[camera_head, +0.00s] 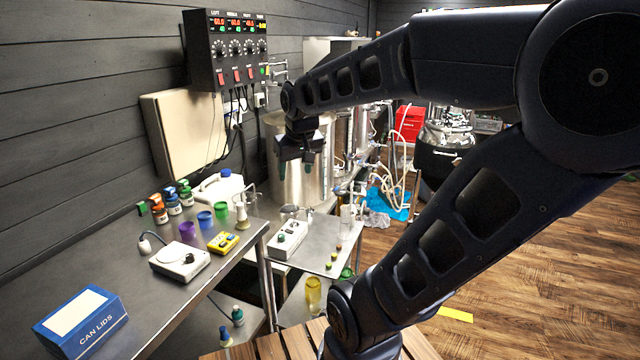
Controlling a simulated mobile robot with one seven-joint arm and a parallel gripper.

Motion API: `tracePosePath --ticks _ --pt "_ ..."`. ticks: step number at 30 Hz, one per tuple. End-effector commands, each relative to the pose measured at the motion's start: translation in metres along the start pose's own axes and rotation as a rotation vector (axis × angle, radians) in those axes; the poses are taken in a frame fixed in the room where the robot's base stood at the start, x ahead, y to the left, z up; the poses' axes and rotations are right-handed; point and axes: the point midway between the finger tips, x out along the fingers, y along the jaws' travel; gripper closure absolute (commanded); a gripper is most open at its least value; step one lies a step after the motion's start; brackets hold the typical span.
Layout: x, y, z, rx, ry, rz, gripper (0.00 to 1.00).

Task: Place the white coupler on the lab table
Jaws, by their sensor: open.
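A steel lab table (115,262) runs along the wall at the left. I cannot tell for sure which thing is the white coupler. A small white, flared piece (242,216) stands upright near the table's right edge and may be it. My gripper (299,165) hangs open, pointing down in front of a tall steel kettle (318,185). It is beyond and to the right of the white piece, above table height and apart from it. Nothing shows between its dark fingers.
The lab table bears a blue can lids box (81,322), a white scale (180,261), a yellow meter (229,243), coloured cups (187,231) and several small bottles. A lower steel side table (320,255) holds a white control box (288,240). The table's front middle is clear.

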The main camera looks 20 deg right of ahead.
Motion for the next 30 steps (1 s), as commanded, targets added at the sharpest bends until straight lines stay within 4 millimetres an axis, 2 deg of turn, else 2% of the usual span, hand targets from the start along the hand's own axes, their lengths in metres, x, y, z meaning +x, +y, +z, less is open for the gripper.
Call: tracePosePath --ticks 1,3,6,10,15,30 --pt "-0.005 0.007 0.016 0.026 0.004 0.002 0.42" --pt "-0.009 0.014 0.034 0.055 0.004 0.001 0.42" --pt "-0.013 0.02 0.056 0.087 0.004 0.0 0.42" --pt "-0.016 0.025 0.074 0.113 0.003 -0.002 0.42" --pt "-0.016 0.026 0.081 0.123 0.002 -0.003 0.42" --pt "-0.016 0.026 0.081 0.123 0.002 -0.004 0.42"
